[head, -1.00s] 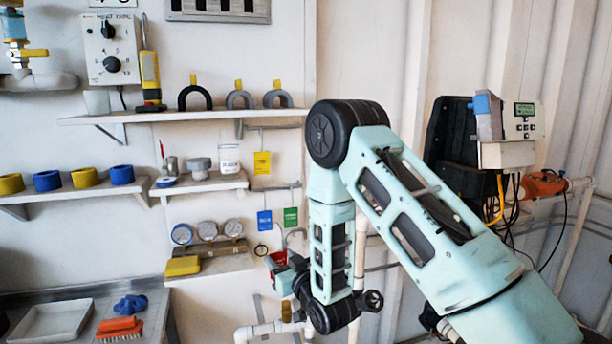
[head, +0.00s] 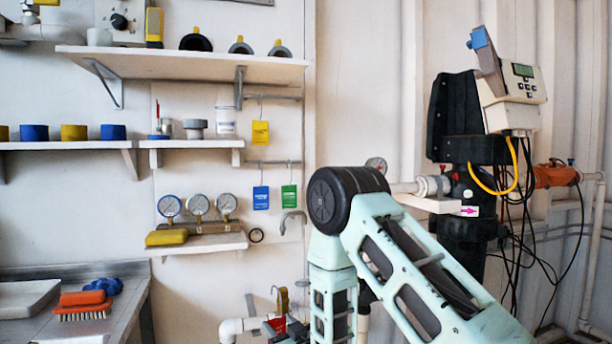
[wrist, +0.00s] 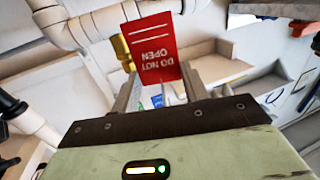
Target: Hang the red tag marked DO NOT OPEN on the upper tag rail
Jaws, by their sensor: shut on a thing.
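The red tag marked DO NOT OPEN (wrist: 155,48) is between the fingers of my gripper (wrist: 160,92) in the wrist view, its lettering upside down there. In the head view a red patch of the tag (head: 276,326) shows low beside my arm, and my gripper is mostly hidden behind the arm. The upper tag rail (head: 285,97) is a thin grey bar below the top shelf, with a yellow tag (head: 260,133) hanging at its left. The gripper is well below this rail. The lower rail (head: 272,162) carries a blue tag (head: 261,197) and a green tag (head: 289,196).
The long top shelf (head: 180,62) juts out above the upper rail. A small shelf (head: 195,144) and a gauge shelf (head: 205,244) stand left of the rails. White pipes (head: 232,328) and a brass valve (head: 282,299) are near the gripper. Wall right of the rails is bare.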

